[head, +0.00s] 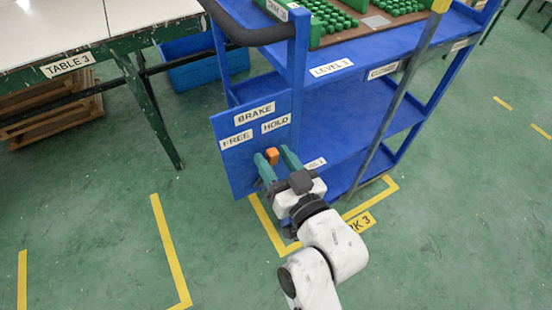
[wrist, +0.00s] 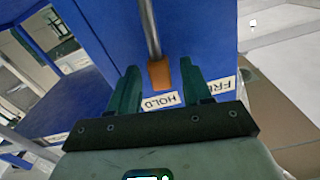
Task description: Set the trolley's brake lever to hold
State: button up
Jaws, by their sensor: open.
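The brake lever has an orange knob (head: 272,155) in front of the trolley's blue brake panel (head: 226,172). In the wrist view the knob (wrist: 159,75) sits at the end of a grey rod (wrist: 150,28) and points toward the HOLD label (wrist: 160,101); the FREE label (wrist: 224,86) is off to the right. In the head view the knob is below the HOLD label (head: 275,123), and the rod is hidden. My gripper (head: 274,158) is open, its green fingers on either side of the knob, with gaps visible in the wrist view.
The blue trolley (head: 332,69) carries a tray of green pieces (head: 330,18) on top. Table 3 (head: 67,65) stands at left with a blue crate (head: 205,66) behind. Yellow lines (head: 170,250) mark the green floor, which is clear at left and right.

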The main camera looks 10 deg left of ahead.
grip_shut()
dwell(0.4)
